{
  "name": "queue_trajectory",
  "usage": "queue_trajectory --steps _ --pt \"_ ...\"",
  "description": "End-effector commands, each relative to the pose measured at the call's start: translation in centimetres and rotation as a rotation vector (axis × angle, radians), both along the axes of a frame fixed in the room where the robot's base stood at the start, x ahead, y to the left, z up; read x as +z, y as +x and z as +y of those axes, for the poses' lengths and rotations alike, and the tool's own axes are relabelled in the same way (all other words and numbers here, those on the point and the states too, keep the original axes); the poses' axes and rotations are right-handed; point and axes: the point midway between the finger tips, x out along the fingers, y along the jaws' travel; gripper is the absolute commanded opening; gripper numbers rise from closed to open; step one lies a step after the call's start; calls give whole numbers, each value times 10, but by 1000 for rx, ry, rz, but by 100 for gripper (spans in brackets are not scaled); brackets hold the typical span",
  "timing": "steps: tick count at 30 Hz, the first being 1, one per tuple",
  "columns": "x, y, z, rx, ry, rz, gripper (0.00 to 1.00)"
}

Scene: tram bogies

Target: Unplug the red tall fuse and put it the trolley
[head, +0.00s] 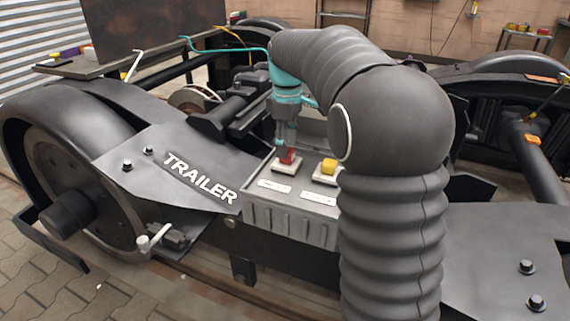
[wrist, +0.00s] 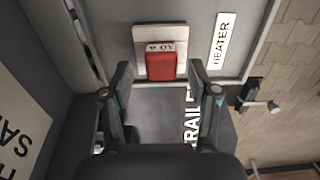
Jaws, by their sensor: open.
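The red fuse (head: 288,156) sits upright in a pale square socket on the grey fuse box (head: 290,222) of the bogie. In the wrist view the red fuse (wrist: 161,66) stands in its white socket (wrist: 142,38), which has a partly readable label. My gripper (head: 286,143) is above the red fuse, pointing down. In the wrist view my gripper (wrist: 160,75) is open, with one fingertip on each side of the fuse and visible gaps. Whether a small wheeled stand (head: 526,34) at the back right is the trolley, I cannot tell.
A yellow fuse (head: 328,167) sits in a socket right of the red one. A "HEATER" plate (wrist: 220,40) lies beside the red fuse's socket. A bench (head: 95,68) with a dark panel stands at the back left. Wheels and dark bogie frames surround the box.

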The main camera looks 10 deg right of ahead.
Motion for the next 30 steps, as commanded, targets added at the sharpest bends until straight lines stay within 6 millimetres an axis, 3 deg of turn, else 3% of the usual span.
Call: queue_trajectory --steps 3,8,30 --pt "-16 -1 0 -1 0 2 60" --pt "-24 0 0 -1 0 0 60" --pt "-24 -1 0 -1 0 1 60"
